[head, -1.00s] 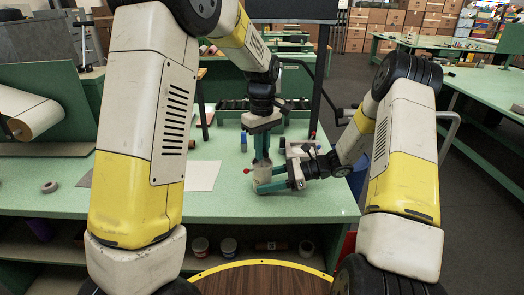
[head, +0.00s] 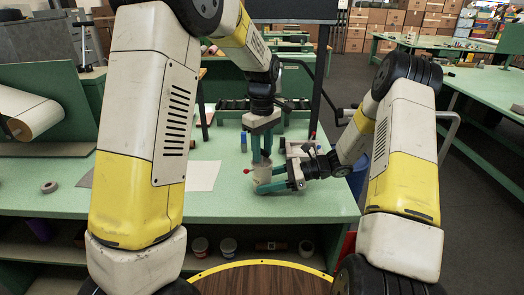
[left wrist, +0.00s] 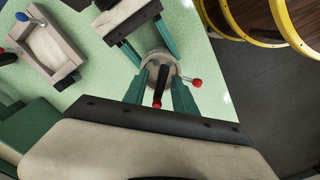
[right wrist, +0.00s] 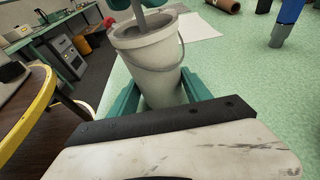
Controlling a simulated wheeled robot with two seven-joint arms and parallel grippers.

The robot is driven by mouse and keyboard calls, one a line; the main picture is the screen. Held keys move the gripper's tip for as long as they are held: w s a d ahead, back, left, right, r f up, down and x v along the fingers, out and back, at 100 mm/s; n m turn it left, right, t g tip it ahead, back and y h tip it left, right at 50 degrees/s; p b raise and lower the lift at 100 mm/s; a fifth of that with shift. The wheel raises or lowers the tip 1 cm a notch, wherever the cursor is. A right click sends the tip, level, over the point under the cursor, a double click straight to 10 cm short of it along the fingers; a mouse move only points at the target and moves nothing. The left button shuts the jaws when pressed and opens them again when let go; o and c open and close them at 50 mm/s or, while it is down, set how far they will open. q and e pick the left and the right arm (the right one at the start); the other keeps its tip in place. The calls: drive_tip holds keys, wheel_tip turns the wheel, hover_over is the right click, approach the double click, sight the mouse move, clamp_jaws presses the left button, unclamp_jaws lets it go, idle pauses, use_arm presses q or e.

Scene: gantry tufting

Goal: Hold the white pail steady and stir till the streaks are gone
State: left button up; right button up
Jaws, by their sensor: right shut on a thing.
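The white pail (right wrist: 152,62) stands upright on the green bench and also shows in the head view (head: 262,174). My right gripper (head: 270,186) is shut on the pail from the side, one teal finger along each side in the right wrist view. My left gripper (head: 261,158) points down over the pail's mouth. Its two fingers stand apart on either side of the upright stir stick in the left wrist view. The stick (right wrist: 142,18) reaches into the pail; its dark handle (left wrist: 160,84) shows from above. The paint's surface and any streaks are too small to make out.
A pale sheet (head: 203,176) and a tape ring (head: 49,187) lie to the left. A yellow-rimmed round table (head: 262,276) is in front.

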sight(262, 149)
use_arm(q)
wheel_tip(262, 149, up, 12)
idle(0.7)
drive_tip(key=shift+a+f, duration=0.1)
drive_tip(key=shift+f, duration=0.1)
idle(0.3)
wheel_tip(262, 149, down, 12)
idle(0.6)
clamp_jaws()
